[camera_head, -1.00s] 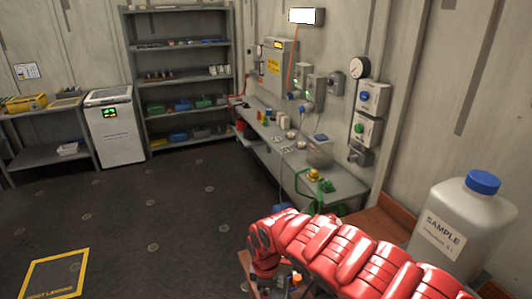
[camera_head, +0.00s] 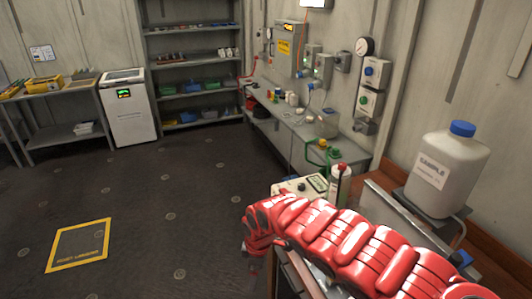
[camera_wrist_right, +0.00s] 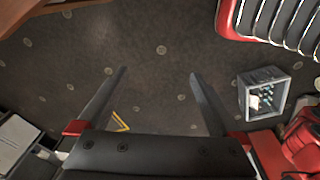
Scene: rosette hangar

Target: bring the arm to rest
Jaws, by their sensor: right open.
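My right arm (camera_head: 345,238), in red padding, reaches in from the lower right of the head view, and its gripper is hidden there. In the right wrist view, my right gripper (camera_wrist_right: 158,72) shows two dark fingers set wide apart. Nothing is between them, only dark studded floor beyond. My left gripper is in neither view.
A white sample jug (camera_head: 447,170) with a blue cap stands at right. A red-and-white canister (camera_head: 339,186) and a pale instrument (camera_head: 300,187) lie just behind my arm. A wall bench (camera_head: 300,128) stands beyond. A small grey crate (camera_wrist_right: 264,94) shows in the wrist view. Open floor (camera_head: 150,195) is at left.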

